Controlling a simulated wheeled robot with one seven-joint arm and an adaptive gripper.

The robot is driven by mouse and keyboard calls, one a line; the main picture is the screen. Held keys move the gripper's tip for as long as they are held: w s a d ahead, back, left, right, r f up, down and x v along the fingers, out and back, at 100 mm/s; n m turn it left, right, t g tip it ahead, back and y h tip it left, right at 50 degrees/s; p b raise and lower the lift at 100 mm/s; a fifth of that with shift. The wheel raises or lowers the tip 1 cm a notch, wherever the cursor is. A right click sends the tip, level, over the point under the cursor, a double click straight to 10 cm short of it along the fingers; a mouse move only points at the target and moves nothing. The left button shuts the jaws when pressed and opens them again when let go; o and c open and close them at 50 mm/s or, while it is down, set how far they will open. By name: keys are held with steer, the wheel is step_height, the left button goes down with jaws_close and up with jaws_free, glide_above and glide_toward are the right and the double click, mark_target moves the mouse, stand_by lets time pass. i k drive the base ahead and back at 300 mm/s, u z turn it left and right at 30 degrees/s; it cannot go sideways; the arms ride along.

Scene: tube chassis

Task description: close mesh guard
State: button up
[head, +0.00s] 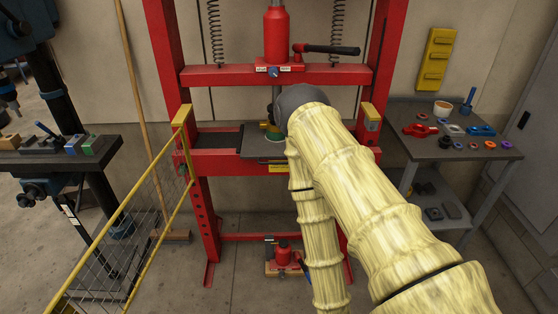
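The mesh guard (128,205) is a yellow-framed panel with thin wire mesh at the left of the head view. It stands swung open, reaching from the press's left post toward the lower left, clear of the press front. The red press (200,165) stands upright in the middle. My arm, in a pale yellow sleeve, crosses from the lower right to the press's bed and ends in view at a dark grey joint. My gripper does not show; the arm hides that area. The right part of the press's bed is also hidden by my arm.
A side table (450,148) with small coloured parts stands at the right. A broom (135,90) leans between bench and press. A red jack (283,254) sits low under the press.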

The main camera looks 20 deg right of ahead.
mark_target(58, 305)
steer(key=z, duration=3.4)
steer(key=k, duration=2.55)
steer(key=u, duration=1.75)
steer(key=i, duration=1)
steer(key=u, duration=0.05)
